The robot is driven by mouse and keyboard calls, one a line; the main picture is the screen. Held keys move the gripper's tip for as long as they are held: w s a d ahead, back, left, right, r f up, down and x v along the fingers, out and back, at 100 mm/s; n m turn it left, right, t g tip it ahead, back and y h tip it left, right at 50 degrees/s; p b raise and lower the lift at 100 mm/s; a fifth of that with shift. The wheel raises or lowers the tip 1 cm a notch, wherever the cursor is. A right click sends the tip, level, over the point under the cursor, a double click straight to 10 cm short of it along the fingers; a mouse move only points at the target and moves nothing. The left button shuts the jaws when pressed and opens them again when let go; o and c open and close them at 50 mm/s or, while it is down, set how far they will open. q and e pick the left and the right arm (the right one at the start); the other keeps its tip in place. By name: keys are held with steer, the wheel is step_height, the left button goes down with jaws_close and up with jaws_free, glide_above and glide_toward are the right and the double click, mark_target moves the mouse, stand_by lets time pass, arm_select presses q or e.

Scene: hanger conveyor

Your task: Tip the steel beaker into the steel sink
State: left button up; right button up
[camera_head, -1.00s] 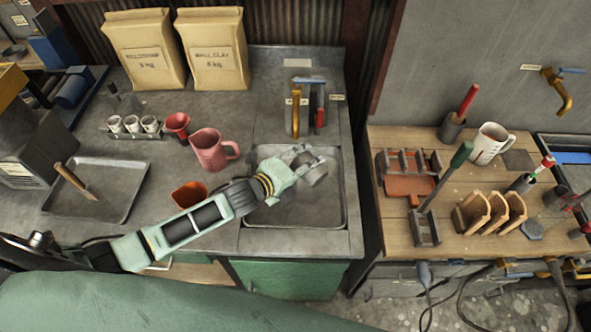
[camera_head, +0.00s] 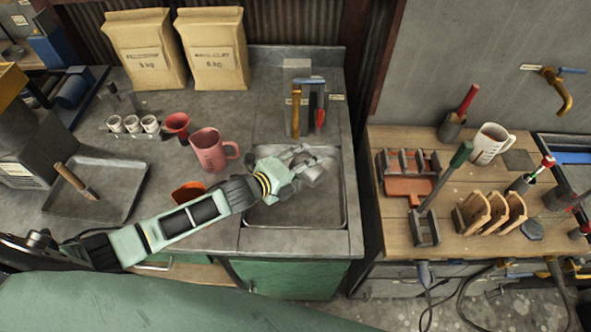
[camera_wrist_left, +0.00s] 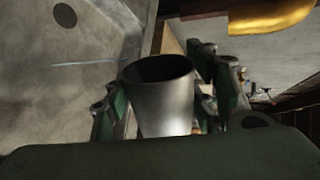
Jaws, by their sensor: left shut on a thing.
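The steel beaker (camera_head: 313,176) is held over the steel sink (camera_head: 290,214), near the right half of its basin. My left gripper (camera_head: 305,162) is shut on the beaker. In the left wrist view the beaker (camera_wrist_left: 160,96) stands between the two fingers, its dark open mouth visible and its inside too dark to read. The sink basin and its round drain (camera_wrist_left: 65,15) also show there. In the head view the beaker looks tilted. My right gripper is not in view.
A brass tap (camera_head: 296,110) with a blue lever stands behind the sink. A pink jug (camera_head: 208,150), a red cup (camera_head: 177,124) and an orange cup (camera_head: 188,192) stand left of the sink. A wooden bench (camera_head: 440,200) with tools is to the right.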

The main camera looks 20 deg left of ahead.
arm_select(q)
steer(key=shift+d, duration=0.1)
steer(key=shift+s+d+r+m+y, duration=0.15)
steer(key=shift+r+m+y, duration=0.15)
steer(key=shift+m, duration=0.2)
steer(key=shift+s+d+r+m+t+y, duration=0.1)
steer(key=shift+d+r+m+t+y, duration=0.15)
steer(key=shift+r+m+t+y, duration=0.55)
steer(key=shift+f, duration=0.15)
